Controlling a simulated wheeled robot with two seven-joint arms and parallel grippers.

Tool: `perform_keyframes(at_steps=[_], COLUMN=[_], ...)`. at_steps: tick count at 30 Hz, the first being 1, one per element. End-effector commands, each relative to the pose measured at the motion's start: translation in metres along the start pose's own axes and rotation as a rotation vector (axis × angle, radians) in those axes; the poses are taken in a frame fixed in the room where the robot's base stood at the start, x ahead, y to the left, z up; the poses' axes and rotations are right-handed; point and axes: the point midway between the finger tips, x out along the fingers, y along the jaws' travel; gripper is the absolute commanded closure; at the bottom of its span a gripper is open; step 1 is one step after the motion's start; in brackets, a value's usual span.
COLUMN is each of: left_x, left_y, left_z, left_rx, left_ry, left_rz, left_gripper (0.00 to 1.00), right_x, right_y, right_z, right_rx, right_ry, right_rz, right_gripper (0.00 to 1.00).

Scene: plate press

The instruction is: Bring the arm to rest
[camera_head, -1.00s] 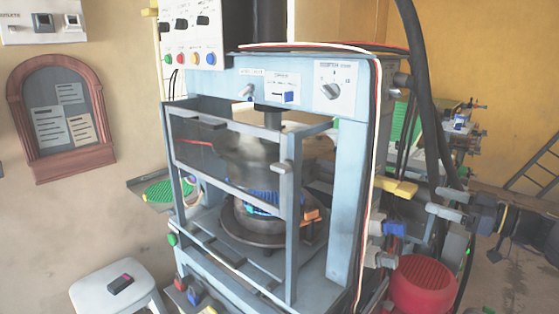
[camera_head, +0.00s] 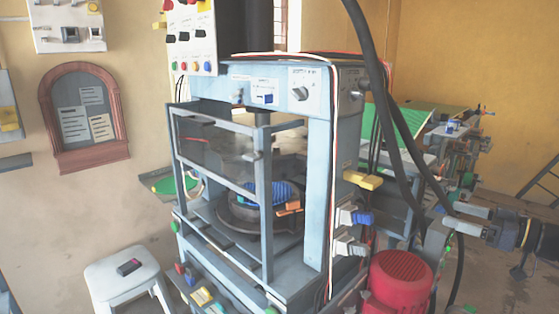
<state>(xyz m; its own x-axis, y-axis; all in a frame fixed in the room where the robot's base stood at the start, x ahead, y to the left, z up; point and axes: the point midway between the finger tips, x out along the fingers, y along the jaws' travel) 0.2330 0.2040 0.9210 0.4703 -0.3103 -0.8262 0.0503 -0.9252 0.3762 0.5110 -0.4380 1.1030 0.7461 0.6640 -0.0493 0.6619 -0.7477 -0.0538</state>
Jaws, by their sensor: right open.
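My right gripper (camera_head: 450,215) is at the right edge of the head view, with its arm coming in from the right. Its two fingers point left and are apart, with nothing seen between them. It appears beside the press (camera_head: 318,190), to the right of its blue-grey upright and above the red motor; the exact gap cannot be told. The press has a cage-like guard at its front, and a round plate with a blue part and an orange part shows inside. My left gripper is not in view.
The red motor (camera_head: 400,280) stands below my right gripper. A thick black hose (camera_head: 385,110) hangs between the press and the gripper. A yellow handle (camera_head: 362,180) and blue knob (camera_head: 358,217) stick out from the press side. A white stool (camera_head: 125,283) stands at lower left.

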Motion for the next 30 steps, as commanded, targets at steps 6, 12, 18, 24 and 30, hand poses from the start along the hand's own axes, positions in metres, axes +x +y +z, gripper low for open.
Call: perform_keyframes(at_steps=[6, 12, 18, 24, 30], left_x=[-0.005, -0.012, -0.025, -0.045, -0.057], left_y=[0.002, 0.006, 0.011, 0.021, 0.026], left_z=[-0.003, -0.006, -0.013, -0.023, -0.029], left_rx=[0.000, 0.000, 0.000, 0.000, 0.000], left_ry=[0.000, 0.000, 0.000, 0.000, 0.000], left_rz=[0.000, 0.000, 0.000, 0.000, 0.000], left_gripper=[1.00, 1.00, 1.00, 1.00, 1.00], right_x=[0.019, 0.039, 0.045, 0.006, -0.037], right_y=[-0.033, -0.085, -0.169, -0.283, -0.339], right_z=[-0.001, 0.002, 0.017, 0.060, 0.112], right_rx=[0.085, 0.212, 0.383, 0.574, 0.669], right_ry=[-0.095, -0.247, -0.486, -0.761, -0.825], right_rz=[-0.034, -0.056, -0.020, 0.192, 0.407], right_gripper=[0.24, 0.24, 0.24, 0.24, 0.24])
